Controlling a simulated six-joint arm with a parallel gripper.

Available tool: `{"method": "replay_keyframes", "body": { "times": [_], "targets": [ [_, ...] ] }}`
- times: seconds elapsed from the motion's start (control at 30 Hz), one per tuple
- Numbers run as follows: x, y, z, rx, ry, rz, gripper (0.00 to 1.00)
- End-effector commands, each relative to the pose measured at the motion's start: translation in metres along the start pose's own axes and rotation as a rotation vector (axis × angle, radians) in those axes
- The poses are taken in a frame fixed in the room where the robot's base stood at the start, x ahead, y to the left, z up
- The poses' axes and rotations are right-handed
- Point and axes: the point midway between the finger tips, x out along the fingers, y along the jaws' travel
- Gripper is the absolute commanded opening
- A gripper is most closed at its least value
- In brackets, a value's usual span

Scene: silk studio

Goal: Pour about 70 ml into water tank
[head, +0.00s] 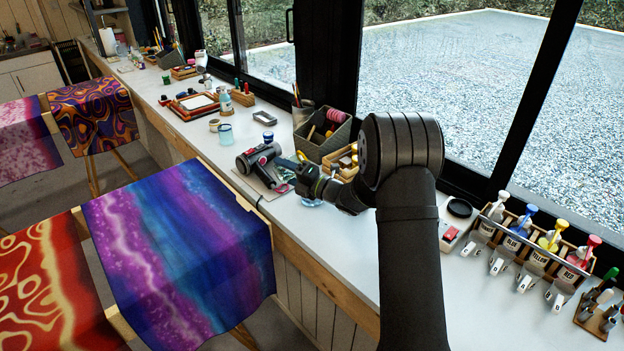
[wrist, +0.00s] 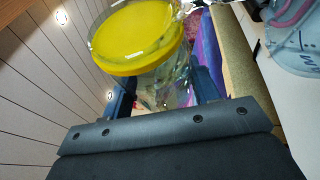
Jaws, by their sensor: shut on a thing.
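My gripper (wrist: 163,95) is shut on a clear round vessel (wrist: 172,75) in the wrist view, with one dark finger on each side. A yellow disc fills the vessel's upper part; I cannot tell whether it is a lid or liquid. At the upper right of the wrist view is part of another clear vessel (wrist: 303,45) with dark marks and a pink strip; I cannot tell whether it is the water tank. In the head view my gripper (head: 300,178) is over the bench, beside a dark and red appliance (head: 257,158). The held vessel is not clear there.
The long white bench (head: 340,240) runs under the windows. A dark organiser box (head: 322,135) stands behind my gripper. A rack of dye bottles (head: 530,245) is at the right. Small jars, including a blue-tinted one (head: 225,134), stand farther left. Dyed cloths (head: 180,250) hang in front.

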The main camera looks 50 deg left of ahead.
Motion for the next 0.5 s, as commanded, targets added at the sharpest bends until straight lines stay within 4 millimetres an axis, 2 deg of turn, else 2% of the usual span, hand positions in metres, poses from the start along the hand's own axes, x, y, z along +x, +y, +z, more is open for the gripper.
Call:
{"method": "replay_keyframes", "body": {
  "times": [0.5],
  "targets": [
    [0.0017,0.0053,0.0001,0.056,-0.012,0.025,0.24]
  ]
}}
